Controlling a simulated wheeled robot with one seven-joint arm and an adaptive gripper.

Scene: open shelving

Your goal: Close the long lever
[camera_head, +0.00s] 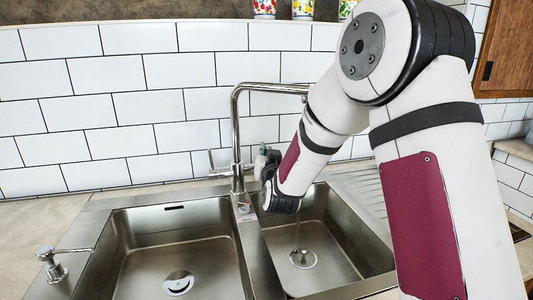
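A tall metal faucet (236,125) stands behind the double sink, and its spout bends right until my arm hides its end. A thin upright lever (211,160) rises at the left of the faucet's base, joined low by a short horizontal piece. A thin stream of water (298,232) appears to fall into the right basin. My gripper (262,165) is just right of the faucet's column, above the right basin. Its fingers are small and dark, partly hidden by my wrist. I cannot tell whether it touches the faucet or is open.
The left basin (185,260) and the right basin (335,255) show no loose objects. A soap dispenser (52,262) stands at the left front. White tiles back the counter. Colourful cups (303,9) stand on the ledge above. A wooden cabinet (508,50) is at upper right.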

